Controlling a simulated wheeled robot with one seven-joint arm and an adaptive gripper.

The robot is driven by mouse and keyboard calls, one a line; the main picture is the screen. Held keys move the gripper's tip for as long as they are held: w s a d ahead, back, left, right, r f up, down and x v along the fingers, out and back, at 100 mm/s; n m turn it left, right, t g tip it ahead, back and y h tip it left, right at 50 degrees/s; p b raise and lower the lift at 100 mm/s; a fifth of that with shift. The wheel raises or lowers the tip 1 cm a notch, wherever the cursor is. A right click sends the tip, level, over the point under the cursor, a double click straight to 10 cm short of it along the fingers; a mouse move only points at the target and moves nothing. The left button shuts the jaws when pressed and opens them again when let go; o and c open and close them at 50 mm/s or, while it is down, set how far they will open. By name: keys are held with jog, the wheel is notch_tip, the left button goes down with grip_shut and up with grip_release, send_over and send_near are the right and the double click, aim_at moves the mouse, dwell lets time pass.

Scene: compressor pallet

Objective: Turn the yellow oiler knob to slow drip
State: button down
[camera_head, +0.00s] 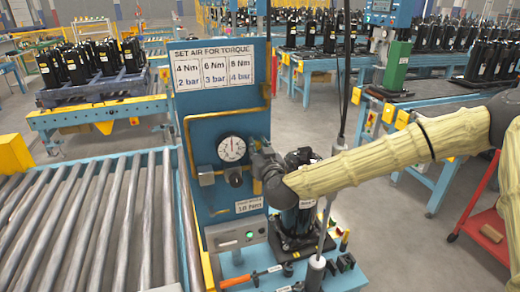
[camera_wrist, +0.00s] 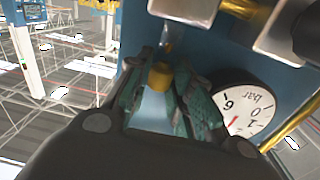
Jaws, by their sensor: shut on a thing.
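In the wrist view the yellow oiler knob (camera_wrist: 160,76) sits between the two greenish fingers of my gripper (camera_wrist: 161,84), which are shut on it. A clear, pale part of the oiler shows around the knob, partly covered by the fingers. In the head view my gripper (camera_head: 264,160) is against the blue panel (camera_head: 215,112), just right of the round gauge. There the gripper hides the knob. The knob's setting and any drip cannot be made out.
The pressure gauge (camera_head: 231,148) is close beside my gripper and also shows in the wrist view (camera_wrist: 240,108). Yellow pipes run along the panel. A black compressor (camera_head: 299,216) stands below my arm. A roller conveyor (camera_head: 95,225) lies to the left.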

jog(key=shift+s+a+f+h, duration=0.1)
jog(key=shift+a+f+h, duration=0.05)
jog(key=shift+a+h, duration=0.15)
jog(key=shift+m+h, duration=0.7)
jog(key=shift+d, duration=0.1)
jog(key=c, duration=1.5)
grip_release()
jog(key=shift+c, duration=0.2)
jog(key=shift+t+h, duration=0.3)
jog(key=shift+h, duration=0.1)
jog(key=shift+s, duration=0.1)
jog(key=s+d, duration=0.1)
jog(key=s, duration=1)
jog(key=shift+s+d, duration=0.25)
jog(key=shift+s, duration=0.05)
